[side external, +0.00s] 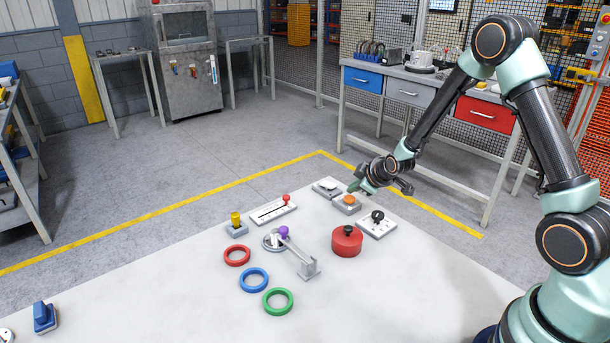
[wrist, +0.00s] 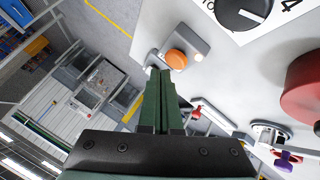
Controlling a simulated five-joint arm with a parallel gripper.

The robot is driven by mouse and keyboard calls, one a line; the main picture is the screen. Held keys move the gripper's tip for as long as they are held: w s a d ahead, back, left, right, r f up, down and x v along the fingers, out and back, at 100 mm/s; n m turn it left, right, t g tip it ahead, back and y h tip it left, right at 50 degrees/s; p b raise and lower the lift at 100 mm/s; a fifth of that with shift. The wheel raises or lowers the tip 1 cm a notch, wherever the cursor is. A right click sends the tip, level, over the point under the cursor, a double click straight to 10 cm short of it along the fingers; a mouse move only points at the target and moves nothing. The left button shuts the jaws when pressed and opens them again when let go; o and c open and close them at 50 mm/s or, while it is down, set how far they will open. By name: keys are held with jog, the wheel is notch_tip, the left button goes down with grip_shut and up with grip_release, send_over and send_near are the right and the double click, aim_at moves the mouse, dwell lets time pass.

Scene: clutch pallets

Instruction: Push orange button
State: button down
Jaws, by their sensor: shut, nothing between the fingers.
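The orange button (side external: 349,199) is a round cap on a small grey box (side external: 345,208) near the far corner of the white table. In the wrist view the orange button (wrist: 176,59) sits on its grey box (wrist: 198,44), just beyond my fingertips.
A black knob (side external: 377,216) on a white plate is right of the button, and a red cylinder (side external: 346,242) stands in front. A red-knobbed slider (side external: 272,209), a grey switch plate (side external: 326,187) and a purple-knobbed lever (side external: 284,232) are nearby. The table's front is mostly clear.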

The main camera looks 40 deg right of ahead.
aim_at(353, 200)
notch_tip(353, 200, up, 6)
dwell(0.8)
jog(key=s+a+r+m+g+y, duration=0.1)
jog(key=s+a+r+m, duration=0.1)
jog(key=s+a+r, duration=0.65)
jog(key=s+a+r+m+g, duration=0.1)
jog(key=s+a+r, duration=0.1)
jog(key=s, duration=0.5)
jog(key=s+a+r+m+g+y, duration=0.1)
jog(key=s+a+r+m, duration=0.1)
jog(key=s, duration=0.4)
jog(key=shift+s+a+r+m, duration=0.35)
jog(key=shift+a+r, duration=0.15)
jog(key=shift+r, duration=0.2)
